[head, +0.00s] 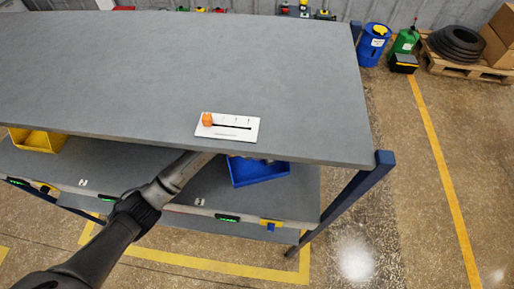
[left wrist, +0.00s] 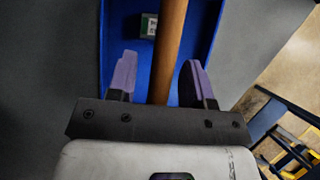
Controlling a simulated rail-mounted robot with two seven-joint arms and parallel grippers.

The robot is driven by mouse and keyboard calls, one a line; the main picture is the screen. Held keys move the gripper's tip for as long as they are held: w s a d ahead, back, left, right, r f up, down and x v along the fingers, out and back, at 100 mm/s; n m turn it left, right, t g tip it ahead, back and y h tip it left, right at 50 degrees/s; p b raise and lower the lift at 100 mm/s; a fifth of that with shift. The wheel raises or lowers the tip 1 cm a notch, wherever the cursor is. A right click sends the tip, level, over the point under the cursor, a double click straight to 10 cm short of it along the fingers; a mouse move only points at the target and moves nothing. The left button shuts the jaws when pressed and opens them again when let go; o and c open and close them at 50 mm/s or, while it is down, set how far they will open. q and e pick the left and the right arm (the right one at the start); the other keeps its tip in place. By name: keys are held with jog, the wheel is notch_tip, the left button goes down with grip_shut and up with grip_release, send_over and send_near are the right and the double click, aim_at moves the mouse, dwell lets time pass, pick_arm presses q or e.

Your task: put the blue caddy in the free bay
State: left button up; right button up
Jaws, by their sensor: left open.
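The blue caddy (head: 258,173) sits on the lower shelf (head: 290,200) under the right part of the bench top, which hides its back. In the left wrist view, the blue caddy (left wrist: 215,25) has a brown rod-like handle (left wrist: 168,45) running along its middle. A small green and white block (left wrist: 148,25) is inside it. My left gripper (left wrist: 160,65) is open, with one purple-padded finger on each side of the handle. I cannot tell whether they touch it. In the head view its fingers are hidden under the bench top. I cannot tell which bay is free. My right gripper is not in view.
The grey bench top (head: 120,70) overhangs the shelf. A white plate with an orange knob (head: 228,126) lies on it. A yellow bin (head: 38,140) is on the shelf at left. A blue bench leg (head: 350,195) stands at right. Drums and tyres are at the back right.

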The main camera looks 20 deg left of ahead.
pick_arm(q)
jog(key=shift+r, duration=0.1)
jog(key=shift+b+v, duration=0.35)
jog(key=shift+v, duration=3.35)
jog(key=shift+d, duration=0.1)
